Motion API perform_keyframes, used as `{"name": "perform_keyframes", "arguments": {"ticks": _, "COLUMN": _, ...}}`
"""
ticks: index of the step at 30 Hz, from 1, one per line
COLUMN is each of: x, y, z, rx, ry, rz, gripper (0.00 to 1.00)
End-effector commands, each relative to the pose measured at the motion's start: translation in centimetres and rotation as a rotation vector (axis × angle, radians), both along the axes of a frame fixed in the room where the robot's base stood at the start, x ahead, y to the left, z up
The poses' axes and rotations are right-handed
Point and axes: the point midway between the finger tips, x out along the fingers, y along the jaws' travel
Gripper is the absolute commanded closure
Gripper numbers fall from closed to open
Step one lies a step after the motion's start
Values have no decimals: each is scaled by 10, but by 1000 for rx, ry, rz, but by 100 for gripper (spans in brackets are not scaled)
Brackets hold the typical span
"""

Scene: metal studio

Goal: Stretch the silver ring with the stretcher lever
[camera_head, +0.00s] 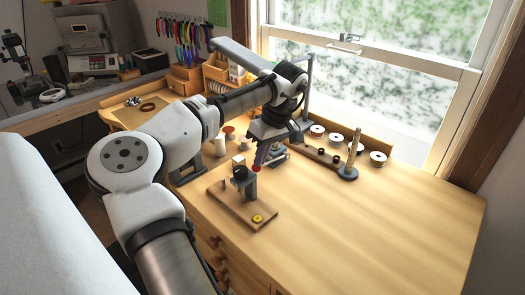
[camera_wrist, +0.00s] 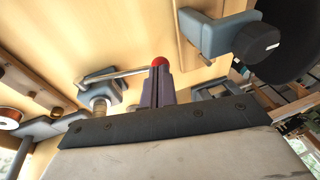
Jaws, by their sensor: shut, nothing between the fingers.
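My gripper (camera_head: 263,153) is shut and points down over the left part of the wooden bench. In the wrist view its dark fingers (camera_wrist: 157,90) stand together. A red knob (camera_wrist: 158,62) shows right at the fingertips, at the end of a thin metal lever (camera_wrist: 122,73). The knob also shows in the head view (camera_head: 256,168). I cannot tell whether the fingers touch it. The lever runs to a blue-grey stretcher (camera_wrist: 115,86) with a brass-coloured post (camera_wrist: 100,107). I cannot make out the silver ring.
A wooden board (camera_head: 226,204) with a dark-topped grey stand (camera_head: 250,187) and a yellow disc (camera_head: 257,218) lies in front of my gripper. The bench's right side is clear.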

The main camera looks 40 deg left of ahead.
Motion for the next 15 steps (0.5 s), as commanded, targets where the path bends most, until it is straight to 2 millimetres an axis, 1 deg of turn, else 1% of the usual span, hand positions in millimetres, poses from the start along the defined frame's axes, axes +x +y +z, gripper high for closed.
{"name": "perform_keyframes", "arguments": {"ticks": 4, "x": 0, "y": 0, "z": -2, "rx": -2, "ry": -7, "rz": 0, "gripper": 100}}
{"name": "perform_keyframes", "arguments": {"ticks": 9, "x": -3, "y": -1, "z": -14, "rx": -14, "ry": -88, "rz": -3, "gripper": 100}}
{"name": "perform_keyframes", "arguments": {"ticks": 15, "x": -6, "y": 0, "z": -14, "rx": -16, "ry": -181, "rz": 0, "gripper": 100}}
